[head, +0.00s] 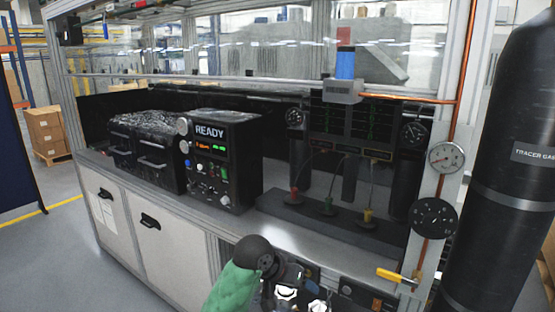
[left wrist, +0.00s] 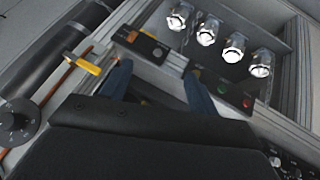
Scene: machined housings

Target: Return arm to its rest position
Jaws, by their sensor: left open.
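My left arm comes in at the bottom middle of the head view, with a green sleeve and a dark round joint. My left gripper (head: 288,275) is partly hidden there and hangs low in front of the bench. In the left wrist view its two blue fingers (left wrist: 160,92) are spread apart with nothing between them. Beyond the fingers, several shiny machined housings (left wrist: 207,32) stand in a grey tray (left wrist: 290,85). Some housings (head: 286,293) also show beside the gripper in the head view. My right gripper is in neither view.
A black test unit reading READY (head: 225,160) stands on the bench beside a dark bin (head: 145,150). A yellow-handled valve (head: 395,276), gauges (head: 447,157) and a black tracer gas cylinder (head: 505,170) are at the right. A small panel with buttons (left wrist: 232,95) lies near the fingers.

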